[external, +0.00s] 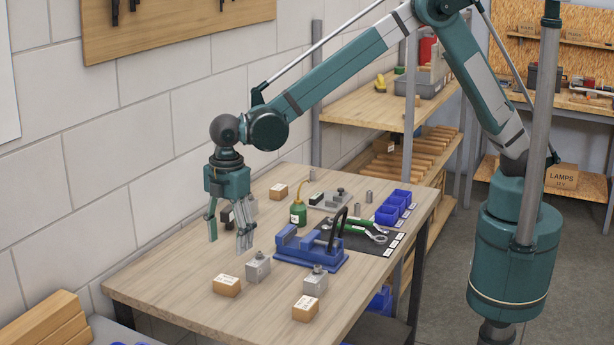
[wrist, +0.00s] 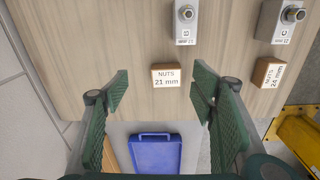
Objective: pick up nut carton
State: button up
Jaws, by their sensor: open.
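A small brown nut carton with a white label reading "NUTS 21 mm" (wrist: 166,80) sits on the table near its edge in the wrist view. A second carton marked "NUTS 24 mm" (wrist: 266,73) is to its right. In the external view two such cartons lie near the front edge, one on the left (external: 227,286) and one on the right (external: 305,309); their labels are too small to read there. My gripper (external: 228,236) is open and empty, above the table, back from the left carton. In the wrist view the 21 mm carton shows between and beyond my spread fingers.
Grey metal blocks (external: 258,269) (external: 316,282) stand close behind the cartons. A blue vise (external: 310,249), green oil can (external: 298,212) and blue bins (external: 386,215) occupy the middle and right. Another carton (external: 279,191) is farther back. A blue bin (wrist: 155,152) lies below the table edge.

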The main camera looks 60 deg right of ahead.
aim_at(226, 280)
jog(key=shift+n, duration=0.5)
jog(key=a+f, duration=0.1)
jog(key=a, duration=0.1)
jog(key=s+a+f, duration=0.1)
jog(key=a+f, duration=0.1)
jog(key=shift+s+f, duration=0.1)
jog(key=shift+f, duration=0.2)
jog(key=shift+f, duration=1.3)
jog(key=shift+f, duration=2.6)
jog(key=c, duration=1.1)
